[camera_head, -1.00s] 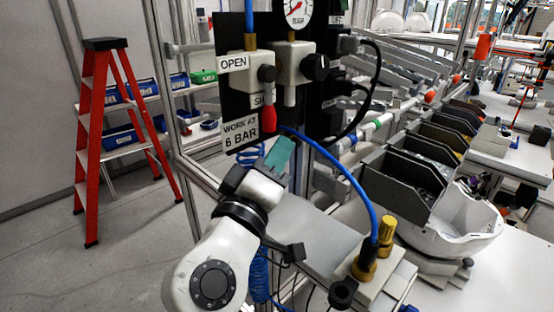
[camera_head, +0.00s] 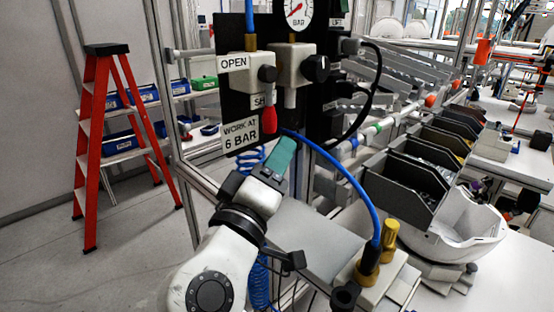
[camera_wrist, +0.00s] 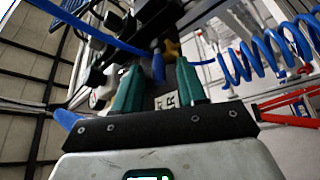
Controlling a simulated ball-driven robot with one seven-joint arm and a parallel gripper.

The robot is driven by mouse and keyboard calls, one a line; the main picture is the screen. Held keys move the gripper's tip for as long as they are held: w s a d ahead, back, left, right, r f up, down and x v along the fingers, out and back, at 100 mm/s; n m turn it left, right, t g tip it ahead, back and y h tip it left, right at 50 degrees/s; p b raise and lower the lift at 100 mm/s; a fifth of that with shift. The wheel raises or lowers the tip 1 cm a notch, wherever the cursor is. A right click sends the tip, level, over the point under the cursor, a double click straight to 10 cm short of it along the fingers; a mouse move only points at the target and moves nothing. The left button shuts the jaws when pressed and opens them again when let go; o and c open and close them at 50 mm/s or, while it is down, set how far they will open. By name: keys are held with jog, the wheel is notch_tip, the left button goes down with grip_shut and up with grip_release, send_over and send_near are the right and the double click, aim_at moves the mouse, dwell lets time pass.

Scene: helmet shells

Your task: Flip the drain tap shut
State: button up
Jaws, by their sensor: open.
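A lever with a red grip (camera_head: 268,118) hangs down from a pale valve block (camera_head: 250,71) on a black panel. A label reading OPEN (camera_head: 232,63) is left of the block. A partly hidden label starting SH (camera_head: 258,101) is beside the lever. I cannot tell for sure that this lever is the drain tap. My gripper (camera_head: 281,152), with teal fingers, is below and slightly right of the red grip, apart from it in the picture. In the wrist view my gripper (camera_wrist: 158,66) is open, with nothing held; a blue part shows behind the gap.
A WORK AT 6 BAR label (camera_head: 240,134) and a pressure gauge (camera_head: 296,9) are on the panel. A blue hose (camera_head: 350,180) arches right of my gripper to a brass fitting (camera_head: 369,262). A coiled blue hose (camera_wrist: 262,62) is close at the right. A red stepladder (camera_head: 98,140) stands left.

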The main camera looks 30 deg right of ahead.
jog(key=b+v, duration=0.2)
jog(key=v, duration=0.8)
jog(key=shift+a+b, duration=0.15)
jog(key=shift+b, duration=0.25)
jog(key=shift+f, duration=0.1)
